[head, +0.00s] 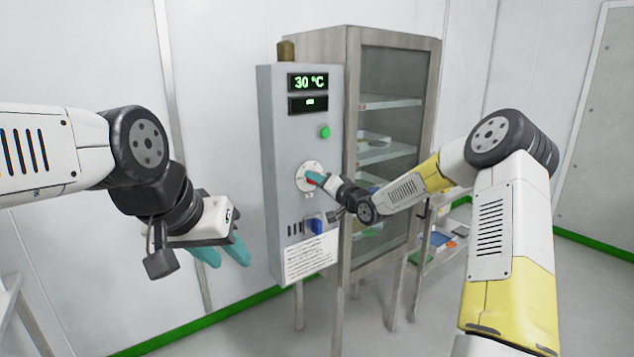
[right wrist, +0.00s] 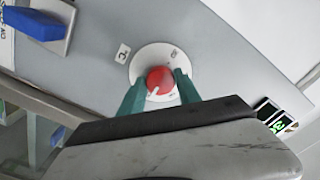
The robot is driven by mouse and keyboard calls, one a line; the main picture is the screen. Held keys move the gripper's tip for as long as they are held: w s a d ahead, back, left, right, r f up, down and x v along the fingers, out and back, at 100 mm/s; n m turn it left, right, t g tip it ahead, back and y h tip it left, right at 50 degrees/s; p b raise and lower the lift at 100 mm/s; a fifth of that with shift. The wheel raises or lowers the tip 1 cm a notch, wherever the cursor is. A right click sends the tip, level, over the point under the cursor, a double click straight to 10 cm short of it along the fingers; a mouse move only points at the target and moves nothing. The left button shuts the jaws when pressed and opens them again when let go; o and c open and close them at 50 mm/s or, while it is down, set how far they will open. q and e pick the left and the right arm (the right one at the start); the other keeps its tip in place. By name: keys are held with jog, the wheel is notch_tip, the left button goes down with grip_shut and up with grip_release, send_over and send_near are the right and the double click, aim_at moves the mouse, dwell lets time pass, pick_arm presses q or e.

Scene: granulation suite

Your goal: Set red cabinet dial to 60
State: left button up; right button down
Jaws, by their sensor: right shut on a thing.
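The red dial (right wrist: 160,80) sits on a round white plate (right wrist: 148,54) on the grey cabinet's control panel. It has a white pointer mark, and the printed marks around it are too small to read surely. My right gripper (right wrist: 160,88) has its teal fingers on both sides of the dial, shut on it. In the head view the right gripper (head: 318,178) reaches the dial's plate (head: 302,170) and mostly hides the dial. The upper display (head: 308,82) reads 30 °C. My left gripper (head: 222,252) hangs in free space left of the cabinet, its teal fingers apart and empty.
A green button (head: 325,132) is above the dial and a blue switch (head: 315,224) below it. A printed notice (head: 311,258) is lower on the panel. A glass-doored cabinet (head: 392,110) with shelves stands to the right. A low cart (head: 436,248) holds small items.

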jog(key=c, duration=0.9)
grip_release()
jog(key=shift+f, duration=0.1)
jog(key=shift+o, duration=0.2)
jog(key=v, duration=0.8)
jog(key=s+d+r+n+g+h, duration=0.1)
jog(key=s+d+r+g+h, duration=0.15)
jog(key=s, duration=0.45)
jog(key=s+d+r+g+h, duration=0.1)
jog(key=s+d+r+h, duration=0.1)
jog(key=s+d+h, duration=0.35)
jog(key=s+d+r+n+g+h, duration=0.1)
jog(key=s+r+g+h, duration=0.1)
jog(key=s, duration=0.6)
jog(key=s+g+y, duration=0.1)
jog(key=s+g, duration=0.2)
jog(key=s, duration=1.6)
jog(key=shift+s+f+n+y, duration=0.3)
jog(key=shift+f, duration=0.15)
